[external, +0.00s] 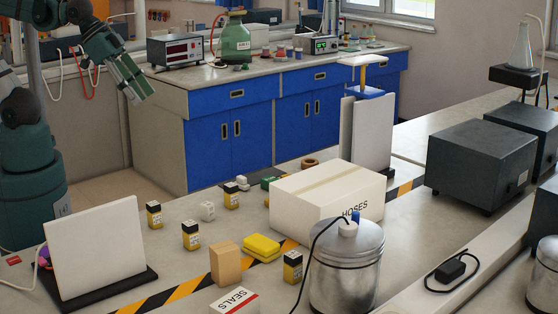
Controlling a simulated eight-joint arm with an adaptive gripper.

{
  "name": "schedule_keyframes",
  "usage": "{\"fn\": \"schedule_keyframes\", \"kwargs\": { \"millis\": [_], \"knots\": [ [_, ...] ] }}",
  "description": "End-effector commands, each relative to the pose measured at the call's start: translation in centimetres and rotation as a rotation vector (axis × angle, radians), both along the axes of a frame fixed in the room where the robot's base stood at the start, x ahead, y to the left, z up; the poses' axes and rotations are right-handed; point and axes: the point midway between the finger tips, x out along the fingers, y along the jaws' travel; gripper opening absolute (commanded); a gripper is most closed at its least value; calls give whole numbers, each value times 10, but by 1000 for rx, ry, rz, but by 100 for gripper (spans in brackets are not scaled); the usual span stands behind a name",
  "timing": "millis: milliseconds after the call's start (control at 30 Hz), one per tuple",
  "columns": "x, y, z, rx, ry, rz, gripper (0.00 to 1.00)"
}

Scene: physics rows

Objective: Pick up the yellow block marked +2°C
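Several small yellow blocks with dark sides or tops stand on the near bench. One is at the left (154,215), one nearer the front (191,236), one further back (232,196) and one near the metal can (292,267). They carry small markings, too small to read, so I cannot tell which is +2°C. A flat yellow piece (262,247) lies between them. My gripper (138,92) hangs at the upper left, high and well apart from the blocks. Its fingers are too unclear to tell open from shut; nothing shows held in it.
A white panel on a dark base (95,250) stands front left. A tan block (225,263), HOSES box (318,198), SEALS box (234,300) and corded metal can (345,268) crowd the middle and front. Another white panel (372,130) stands behind.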

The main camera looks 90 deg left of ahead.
Motion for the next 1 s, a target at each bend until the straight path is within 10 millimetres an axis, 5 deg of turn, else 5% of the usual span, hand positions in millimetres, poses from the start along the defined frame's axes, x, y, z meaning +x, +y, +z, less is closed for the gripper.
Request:
{"fn": "schedule_keyframes", "kwargs": {
  "millis": [1000],
  "knots": [
    [48, -59, -96, 126, 272, -341, 38]
  ]
}}
